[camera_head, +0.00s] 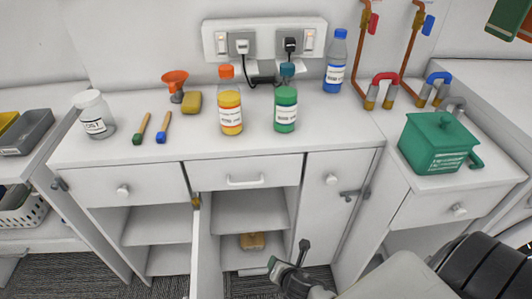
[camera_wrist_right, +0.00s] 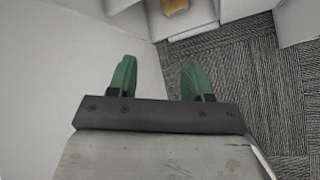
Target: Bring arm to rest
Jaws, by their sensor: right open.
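My right gripper (camera_head: 289,256) is low in front of the white cabinet (camera_head: 150,165), near its lower right part. It is open, with nothing between its fingers. The right wrist view shows its two green fingertips (camera_wrist_right: 159,78) spread apart, with a pale panel behind the left one and carpet behind the right one. The right arm (camera_head: 400,278) reaches in from the lower right. My left gripper is not in view.
A cabinet door (camera_head: 196,245) stands open towards me. A tan block (camera_head: 252,241) lies inside the cabinet. A green lidded box (camera_head: 437,143) is at the right. Carpet (camera_wrist_right: 225,70) is below.

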